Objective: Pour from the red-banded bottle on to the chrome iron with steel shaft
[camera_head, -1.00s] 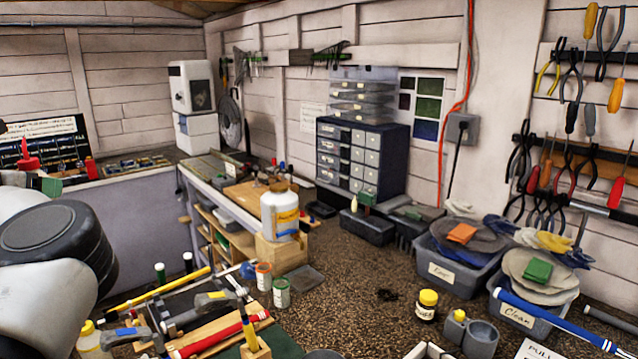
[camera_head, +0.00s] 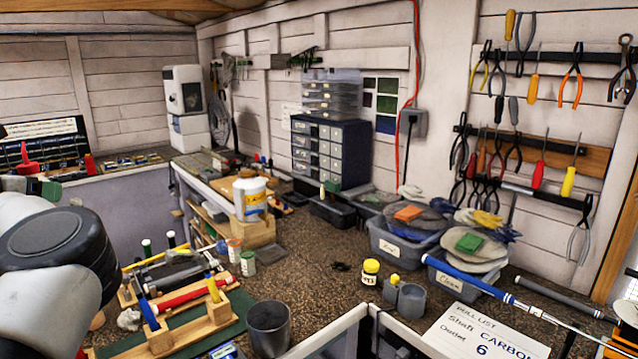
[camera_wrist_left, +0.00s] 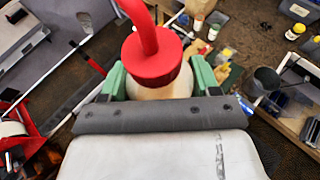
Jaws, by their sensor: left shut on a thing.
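My left gripper (camera_wrist_left: 158,84) is shut on a pale bottle with a red cap and bent red spout (camera_wrist_left: 156,62). The spout also shows at the left edge of the head view (camera_head: 28,160), beside a green finger. The bottle looks upright, and my gripper hides its lower body and any band. At the right of the head view, a steel shaft (camera_head: 556,318) runs from a blue grip (camera_head: 465,274) towards the lower right edge. I cannot tell whether it belongs to the chrome iron, as I make out no head. My right gripper is not in view.
A wooden rack with a red-gripped tool (camera_head: 195,296) stands front left, near a grey cup (camera_head: 268,328). A white tub (camera_head: 250,200), labelled bins (camera_head: 400,254) and a pull-list card (camera_head: 480,335) take up much of the bench.

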